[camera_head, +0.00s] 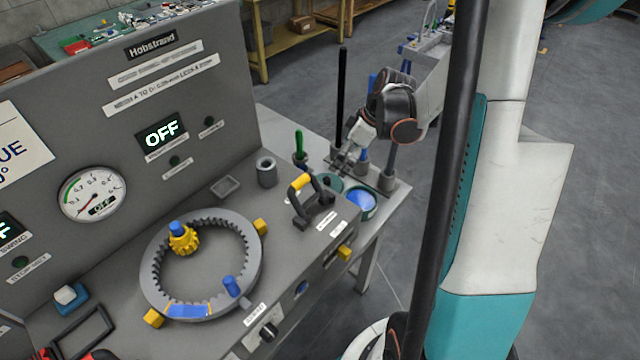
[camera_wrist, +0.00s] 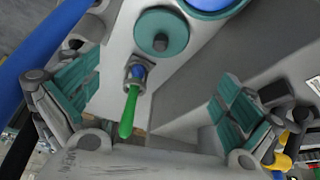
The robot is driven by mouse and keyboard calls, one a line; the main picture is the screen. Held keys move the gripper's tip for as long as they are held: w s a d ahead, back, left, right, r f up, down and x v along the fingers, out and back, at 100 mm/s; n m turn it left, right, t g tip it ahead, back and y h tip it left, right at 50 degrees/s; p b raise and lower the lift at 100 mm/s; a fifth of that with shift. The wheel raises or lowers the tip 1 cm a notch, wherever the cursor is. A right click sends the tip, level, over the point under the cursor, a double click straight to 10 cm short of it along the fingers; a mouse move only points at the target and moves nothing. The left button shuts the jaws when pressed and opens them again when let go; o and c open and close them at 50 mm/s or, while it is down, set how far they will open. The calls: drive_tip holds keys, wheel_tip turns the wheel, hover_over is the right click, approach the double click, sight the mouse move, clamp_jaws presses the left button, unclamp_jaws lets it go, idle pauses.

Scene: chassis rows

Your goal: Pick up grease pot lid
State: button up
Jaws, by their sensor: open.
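The grease pot lid is a teal disc with a dark round knob. In the wrist view the lid (camera_wrist: 175,38) lies flat at the top centre, beyond the gap between my fingers. In the head view the lid (camera_head: 325,181) is on the side table beside the open grease pot (camera_head: 361,203), which shows blue inside. The pot's blue inside also shows at the wrist view's top edge (camera_wrist: 212,4). My gripper (camera_head: 347,160) is above the lid and partly hides it. In the wrist view my gripper (camera_wrist: 160,85) is open and empty, its teal-padded fingers spread wide.
A green-handled tool (camera_head: 299,145) stands in a holder close to the lid. A tall black rod (camera_head: 342,95) and a grey post (camera_head: 388,170) stand near my gripper. The bench with the ring gear (camera_head: 152,262) and a yellow-gripped handle (camera_head: 303,200) is to the left.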

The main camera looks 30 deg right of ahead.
sight(327, 178)
drive_tip(key=b+x, duration=0.2)
drive_tip(key=x, duration=0.6)
drive_tip(key=shift+w, duration=0.1)
drive_tip(key=shift+b+x, duration=1.45)
drive_tip(key=shift+x, duration=1.2)
drive_tip(key=shift+w+a+r, duration=0.1)
drive_tip(key=shift+w+r, duration=0.05)
drive_tip(key=shift+w, duration=0.05)
drive_tip(key=c, duration=1)
